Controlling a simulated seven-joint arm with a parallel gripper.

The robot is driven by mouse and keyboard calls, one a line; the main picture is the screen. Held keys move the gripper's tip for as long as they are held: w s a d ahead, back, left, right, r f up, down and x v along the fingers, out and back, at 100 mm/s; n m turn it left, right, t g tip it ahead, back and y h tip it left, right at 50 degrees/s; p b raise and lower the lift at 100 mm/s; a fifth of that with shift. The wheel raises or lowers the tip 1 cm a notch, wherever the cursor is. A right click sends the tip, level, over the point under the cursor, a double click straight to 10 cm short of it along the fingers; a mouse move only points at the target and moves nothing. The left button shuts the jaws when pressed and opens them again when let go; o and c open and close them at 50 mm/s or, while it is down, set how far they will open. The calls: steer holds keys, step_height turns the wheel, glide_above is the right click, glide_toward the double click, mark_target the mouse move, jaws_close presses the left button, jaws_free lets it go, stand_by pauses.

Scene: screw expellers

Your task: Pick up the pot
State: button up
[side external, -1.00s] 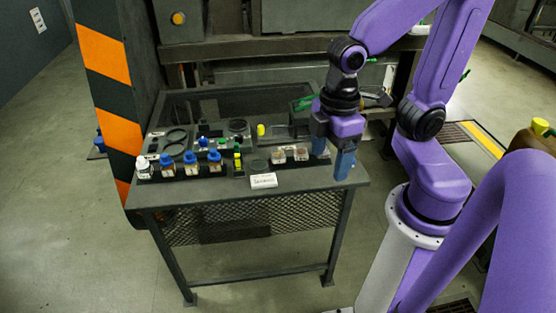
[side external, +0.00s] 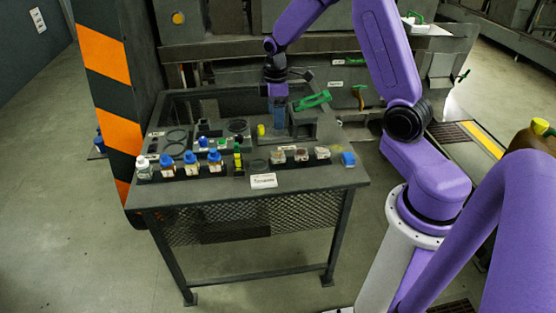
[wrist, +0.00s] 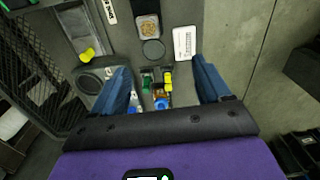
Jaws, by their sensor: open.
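I cannot tell for sure which thing is the pot. Small candidates on the dark bench are the blue-capped jars (side external: 191,164), a white-topped bottle (side external: 143,167) and a dark round dish (side external: 258,165). The dish also shows in the wrist view (wrist: 153,51), with a blue-capped jar (wrist: 161,103) lower down. My gripper (side external: 278,111) is open, pointing down over the back part of the bench, behind the front row of jars. In the wrist view its two blue fingers (wrist: 160,78) are spread, with nothing held between them.
A yellow piece (side external: 261,130) and a green-handled tool (side external: 313,100) are near my gripper. Small sample trays (side external: 300,155), a blue block (side external: 348,159) and a white card (side external: 263,181) lie along the front. A striped post (side external: 108,100) stands left.

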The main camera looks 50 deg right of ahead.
steer(key=d+f, duration=0.1)
steer(key=d, duration=0.1)
glide_above(278, 154)
steer(key=f, duration=1.1)
steer(key=shift+s+f, duration=0.2)
steer(key=shift+w+f, duration=0.2)
steer(key=shift+f, duration=2.8)
steer(key=c, duration=1.1)
